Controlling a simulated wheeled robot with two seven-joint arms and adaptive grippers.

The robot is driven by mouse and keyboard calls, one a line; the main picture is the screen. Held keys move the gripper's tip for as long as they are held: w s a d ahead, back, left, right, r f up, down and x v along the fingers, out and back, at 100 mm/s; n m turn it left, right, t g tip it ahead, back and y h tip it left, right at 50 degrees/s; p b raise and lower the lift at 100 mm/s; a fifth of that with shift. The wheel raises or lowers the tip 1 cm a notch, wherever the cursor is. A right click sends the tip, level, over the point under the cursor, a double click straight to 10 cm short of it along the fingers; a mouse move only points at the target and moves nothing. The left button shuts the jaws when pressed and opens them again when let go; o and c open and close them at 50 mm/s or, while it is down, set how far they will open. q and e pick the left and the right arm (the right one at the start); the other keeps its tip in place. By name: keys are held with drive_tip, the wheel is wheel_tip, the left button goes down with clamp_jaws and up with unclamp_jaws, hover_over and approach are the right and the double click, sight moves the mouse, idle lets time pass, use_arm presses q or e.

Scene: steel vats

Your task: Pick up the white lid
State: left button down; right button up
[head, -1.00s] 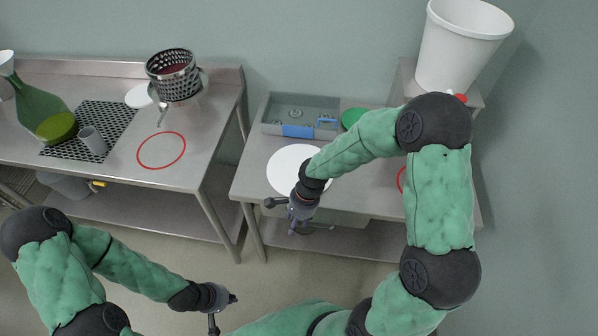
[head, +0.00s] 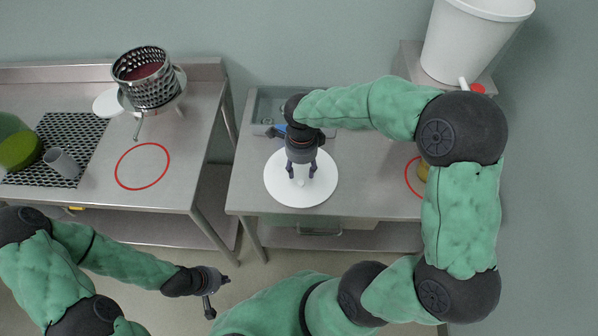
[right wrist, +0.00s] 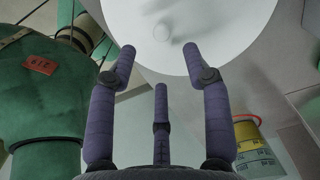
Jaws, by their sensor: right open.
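The white lid (head: 322,188) is a large round disc lying on the right steel table. It also shows in the right wrist view (right wrist: 230,25), with a small knob near its middle. My right gripper (head: 302,172) hangs over the lid with its fingers pointing down, open and empty. In the right wrist view the fingers (right wrist: 160,62) stand apart below the knob in the picture; I cannot tell whether they touch the lid. My left gripper (head: 219,296) is at the lower left, away from the tables, its fingers spread and empty.
A grey tray (head: 262,105) sits behind the lid, partly hidden by my right arm. A white bucket (head: 468,45) stands at the back right. A yellowish container (right wrist: 250,140) is in a red ring at right. The left table holds a perforated steel basket (head: 150,85) and a grey cup (head: 62,163).

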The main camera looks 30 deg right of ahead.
sight(301, 182)
wheel_tip(301, 182, down, 4)
drive_tip(key=shift+r+b, duration=0.25)
drive_tip(key=shift+b, duration=0.1)
drive_tip(key=shift+w+d+f+b, duration=0.1)
drive_tip(key=shift+f+b, duration=0.4)
drive_tip(key=shift+f, duration=0.8)
drive_tip(key=shift+w+f+b, duration=0.1)
drive_tip(key=shift+f+b, duration=0.35)
drive_tip(key=shift+f, duration=0.85)
drive_tip(key=shift+r, duration=0.1)
clamp_jaws()
